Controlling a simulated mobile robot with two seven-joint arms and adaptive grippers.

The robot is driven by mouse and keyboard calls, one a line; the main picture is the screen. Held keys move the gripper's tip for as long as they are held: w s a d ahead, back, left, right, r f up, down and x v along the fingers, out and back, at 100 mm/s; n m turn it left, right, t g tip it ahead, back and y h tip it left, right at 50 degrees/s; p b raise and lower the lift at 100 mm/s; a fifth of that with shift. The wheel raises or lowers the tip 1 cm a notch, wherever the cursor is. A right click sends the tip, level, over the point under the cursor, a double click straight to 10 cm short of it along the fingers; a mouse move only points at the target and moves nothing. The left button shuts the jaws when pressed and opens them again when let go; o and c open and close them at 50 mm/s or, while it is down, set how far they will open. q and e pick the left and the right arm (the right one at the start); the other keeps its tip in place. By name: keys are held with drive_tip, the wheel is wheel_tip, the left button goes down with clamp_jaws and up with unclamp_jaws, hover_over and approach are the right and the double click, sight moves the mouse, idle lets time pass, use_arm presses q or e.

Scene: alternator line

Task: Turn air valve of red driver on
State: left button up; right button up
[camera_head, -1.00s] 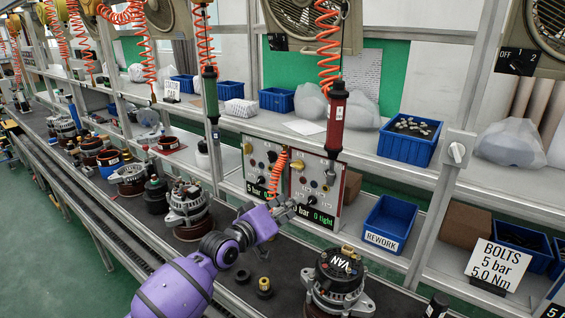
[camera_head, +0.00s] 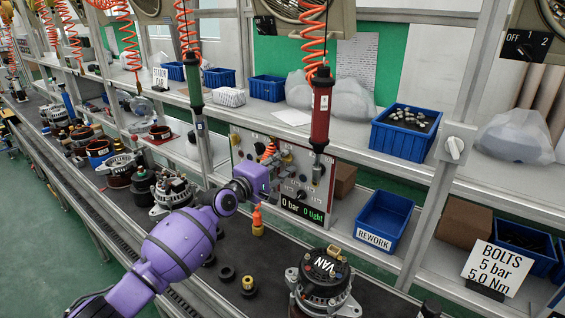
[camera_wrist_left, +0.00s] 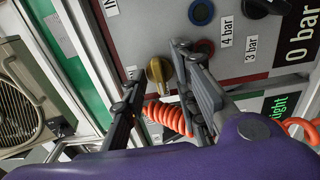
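The red driver (camera_head: 321,108) hangs upright on an orange coiled hose in the head view. Its control panel (camera_head: 327,193) stands below, with a display (camera_head: 301,210) reading 0 bar and 0 tight. In the left wrist view, a brass air valve knob (camera_wrist_left: 159,70) sits on the red-edged panel (camera_wrist_left: 232,62). My left gripper (camera_wrist_left: 157,78) is open, its two fingers on either side of this knob; contact cannot be told. In the head view my purple wrist hides most of the gripper and the valve. My right gripper is not in view.
An orange coiled hose (camera_wrist_left: 168,117) passes between my left fingers. A green driver (camera_head: 194,80) hangs to the left. A blue REWORK bin (camera_head: 384,222) stands right of the panel. An alternator (camera_head: 325,285) sits on the line in front.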

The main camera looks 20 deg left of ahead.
use_arm(q)
drive_tip(key=shift+w+d, duration=0.1)
drive_tip(key=shift+w, duration=0.2)
clamp_jaws()
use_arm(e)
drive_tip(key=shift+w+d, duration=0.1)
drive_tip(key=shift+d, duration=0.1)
